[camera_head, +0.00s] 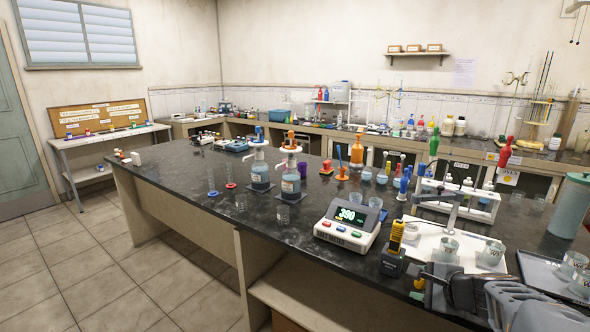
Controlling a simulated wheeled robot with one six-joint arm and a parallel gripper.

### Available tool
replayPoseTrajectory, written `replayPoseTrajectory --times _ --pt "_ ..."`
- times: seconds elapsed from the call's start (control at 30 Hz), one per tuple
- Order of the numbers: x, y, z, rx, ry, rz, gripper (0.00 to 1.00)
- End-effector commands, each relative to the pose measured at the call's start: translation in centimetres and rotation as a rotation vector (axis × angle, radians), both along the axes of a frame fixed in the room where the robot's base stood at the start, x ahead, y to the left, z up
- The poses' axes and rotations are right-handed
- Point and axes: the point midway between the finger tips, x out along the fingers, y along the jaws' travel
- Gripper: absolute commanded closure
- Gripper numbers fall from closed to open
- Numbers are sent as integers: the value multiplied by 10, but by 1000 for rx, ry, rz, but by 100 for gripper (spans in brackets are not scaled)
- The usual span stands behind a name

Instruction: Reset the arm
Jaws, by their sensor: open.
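My arm reaches in from the lower right corner, over the front edge of the dark bench (190,208). My gripper (428,284) is at the end of it, close to that edge. Its jaws are open and I see nothing held between them. A yellow and black handheld device (395,240) stands just left of and beyond the gripper. A white tray (424,243) with glass beakers (448,249) lies behind it. How high the gripper is above the bench is hard to tell.
A meter with a lit display (348,224) stands left of the gripper. A dark tray (537,272) with beakers is at the right, near my arm. Two bottles with blue liquid (260,172) stand mid-bench. The bench's left front is mostly clear.

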Motion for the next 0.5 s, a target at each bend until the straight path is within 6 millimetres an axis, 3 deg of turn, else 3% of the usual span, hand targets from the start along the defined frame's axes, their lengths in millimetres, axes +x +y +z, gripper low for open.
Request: replayPoseTrajectory --times 0.03,0.1,0.2,0.37,0.5 --pt "-14 22 2 -113 45 139 50" --pt "-38 45 -4 -276 109 337 50" --pt "-72 68 -7 -504 187 614 50" --pt "-117 84 1 -841 271 992 50" --pt "-141 95 25 -1092 283 1223 50"
